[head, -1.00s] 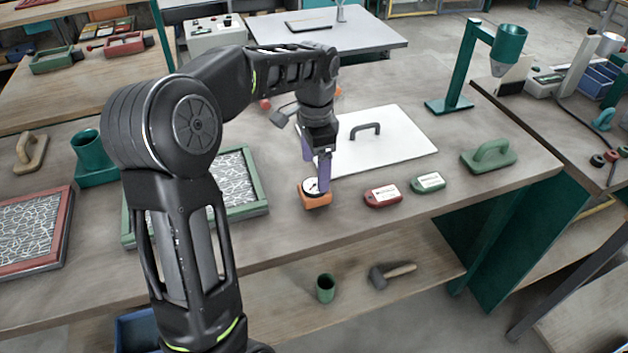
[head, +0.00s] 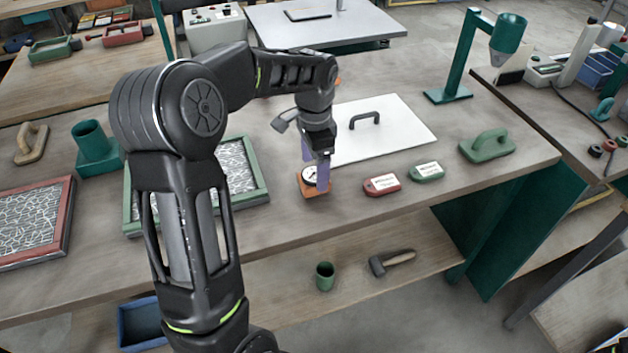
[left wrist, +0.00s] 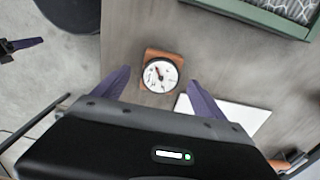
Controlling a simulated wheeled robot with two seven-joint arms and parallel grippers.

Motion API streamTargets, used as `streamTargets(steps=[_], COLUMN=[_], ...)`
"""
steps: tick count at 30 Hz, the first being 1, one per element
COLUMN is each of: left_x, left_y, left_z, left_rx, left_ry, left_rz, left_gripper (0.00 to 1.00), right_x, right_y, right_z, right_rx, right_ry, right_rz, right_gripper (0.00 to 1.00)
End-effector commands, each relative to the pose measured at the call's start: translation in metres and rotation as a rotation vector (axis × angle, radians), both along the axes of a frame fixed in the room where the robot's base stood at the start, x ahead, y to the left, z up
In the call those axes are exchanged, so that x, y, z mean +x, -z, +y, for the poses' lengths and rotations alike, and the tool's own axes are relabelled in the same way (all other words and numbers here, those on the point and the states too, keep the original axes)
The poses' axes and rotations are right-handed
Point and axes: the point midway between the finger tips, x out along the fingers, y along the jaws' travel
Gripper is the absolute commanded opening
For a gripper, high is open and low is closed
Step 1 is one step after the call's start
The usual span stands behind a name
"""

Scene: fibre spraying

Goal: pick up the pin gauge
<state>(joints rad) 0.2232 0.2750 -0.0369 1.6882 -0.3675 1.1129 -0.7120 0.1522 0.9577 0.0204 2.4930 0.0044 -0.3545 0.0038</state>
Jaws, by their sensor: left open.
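The pin gauge, a round white dial on an orange-brown block (head: 311,185), sits on the workbench near its front edge. My left gripper (head: 315,172) is above it, pointing down and open, with one purple finger behind the dial and one at its right front. In the left wrist view the gauge (left wrist: 160,73) lies between the spread fingertips (left wrist: 161,76), with visible space on both sides.
A white board with a handle (head: 395,140) lies behind. A green-framed fibre tray (head: 258,183) is to the left. A green-handled float (head: 487,146) is farther right.

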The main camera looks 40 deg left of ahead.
Motion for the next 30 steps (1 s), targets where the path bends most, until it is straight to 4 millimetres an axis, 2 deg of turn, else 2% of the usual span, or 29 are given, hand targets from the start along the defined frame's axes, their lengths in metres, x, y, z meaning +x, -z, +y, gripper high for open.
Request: streamTargets(steps=[4,9,27,30], left_x=[-0.002,-0.001,0.0,0.0], left_y=[0.02,0.04,0.042,0.042], left_z=[0.001,0.001,0.001,0.001], left_rx=[-0.001,-0.001,-0.001,-0.001], left_ry=[0.0,0.0,0.0,0.0], left_rz=[0.007,0.003,0.001,0.001], left_gripper=[0.82,0.82,0.82,0.75], right_x=[-0.001,-0.002,-0.001,-0.001], right_y=[-0.01,-0.011,-0.011,-0.011], right_z=[0.0,-0.001,-0.001,-0.001], right_rx=[-0.003,-0.003,-0.003,-0.003], right_ry=[0.001,0.002,0.002,0.002], right_rz=[0.003,0.004,0.004,0.004], right_gripper=[0.36,0.36,0.36,0.36])
